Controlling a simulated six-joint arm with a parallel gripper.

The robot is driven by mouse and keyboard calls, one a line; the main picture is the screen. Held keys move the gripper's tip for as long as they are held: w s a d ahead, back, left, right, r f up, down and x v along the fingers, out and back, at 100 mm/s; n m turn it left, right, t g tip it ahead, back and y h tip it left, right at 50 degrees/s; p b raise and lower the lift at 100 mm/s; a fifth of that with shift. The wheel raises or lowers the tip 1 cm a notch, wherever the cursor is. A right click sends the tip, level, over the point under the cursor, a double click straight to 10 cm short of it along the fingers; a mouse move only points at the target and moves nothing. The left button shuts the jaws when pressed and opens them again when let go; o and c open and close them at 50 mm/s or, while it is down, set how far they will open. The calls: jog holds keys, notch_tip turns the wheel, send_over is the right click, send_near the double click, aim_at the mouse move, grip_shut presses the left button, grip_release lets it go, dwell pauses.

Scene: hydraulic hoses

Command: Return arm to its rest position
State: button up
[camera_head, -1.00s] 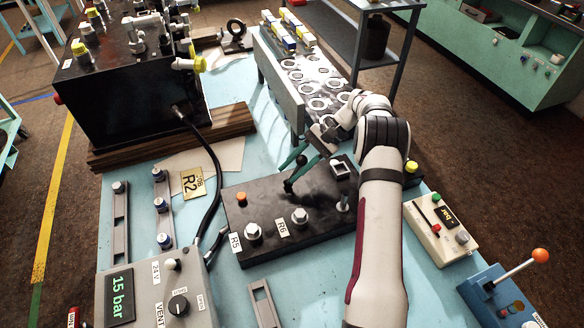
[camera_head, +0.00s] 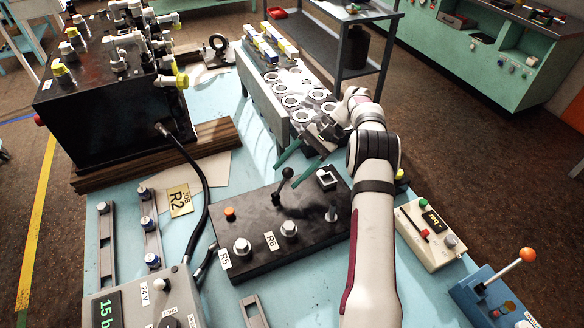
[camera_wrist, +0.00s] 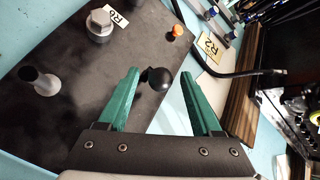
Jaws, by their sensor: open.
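My gripper (camera_head: 300,162) has green fingers and is open and empty in the head view. It hangs above the far edge of the black control block (camera_head: 262,250), between that block and the rack of white rings. In the wrist view my gripper (camera_wrist: 160,88) shows both fingers spread apart. A black ball-topped lever (camera_wrist: 157,79) on the block appears between them, farther off. In the head view this lever (camera_head: 283,184) stands on the block, tilted, apart from the fingers. My white arm reaches in from the bottom right.
A black unit with fittings (camera_head: 105,100) stands at the far left, with a black hose (camera_head: 195,175) running from it. The rack of rings (camera_head: 300,90) is close beyond my gripper. A beige meter box (camera_head: 428,235) and a blue box with an orange-knobbed lever (camera_head: 495,290) lie right.

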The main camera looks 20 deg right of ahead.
jog(key=v, duration=0.3)
jog(key=shift+d+r, duration=0.1)
jog(key=shift+d, duration=0.05)
jog(key=s+a+r+n+g+h, duration=0.15)
jog(key=s+a+r+h, duration=0.25)
jog(key=s+a+r, duration=0.65)
jog(key=s+a+f+n+t+h, duration=0.1)
jog(key=s+a+h, duration=0.1)
jog(key=s, duration=0.9)
jog(key=s+a+f+n+t+h, duration=0.1)
jog(key=s+a, duration=0.4)
jog(key=s, duration=0.7)
jog(key=shift+a+f+n+h, duration=0.25)
jog(key=shift+n+h, duration=0.25)
jog(key=shift+n, duration=0.25)
